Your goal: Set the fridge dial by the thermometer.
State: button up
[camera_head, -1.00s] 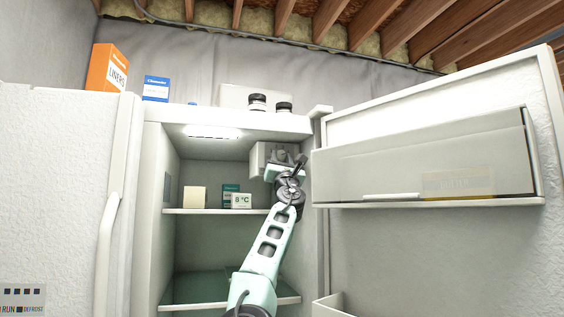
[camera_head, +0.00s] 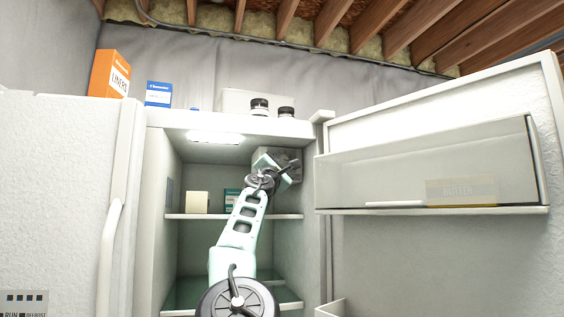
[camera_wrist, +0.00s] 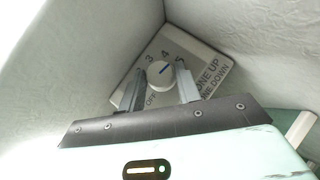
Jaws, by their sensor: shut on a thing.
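The dial (camera_wrist: 160,74) is a round white knob with a blue mark, on a panel (camera_wrist: 203,58) in the fridge's upper corner. Its mark points up and right, towards the 4 and 5; the exact setting is hard to tell. "OFF" and 3 show to its left. My gripper (camera_wrist: 160,80) is shut on the dial, one finger on each side. In the head view my gripper (camera_head: 266,168) is at the grey control housing (camera_head: 290,162) at the upper right inside the fridge. The thermometer's reading is hidden behind my arm.
A shelf (camera_head: 190,216) below my gripper bears a cream box (camera_head: 197,202) and a teal box (camera_head: 231,197). The open door (camera_head: 440,250) with its clear bin (camera_head: 425,175) stands to the right. Fridge walls close in around my gripper.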

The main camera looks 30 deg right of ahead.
dwell(0.4)
jog(key=o, duration=1)
jog(key=b+v, duration=0.8)
jog(key=v, duration=0.9)
jog(key=shift+s+a+f, duration=0.1)
jog(key=shift+a, duration=0.15)
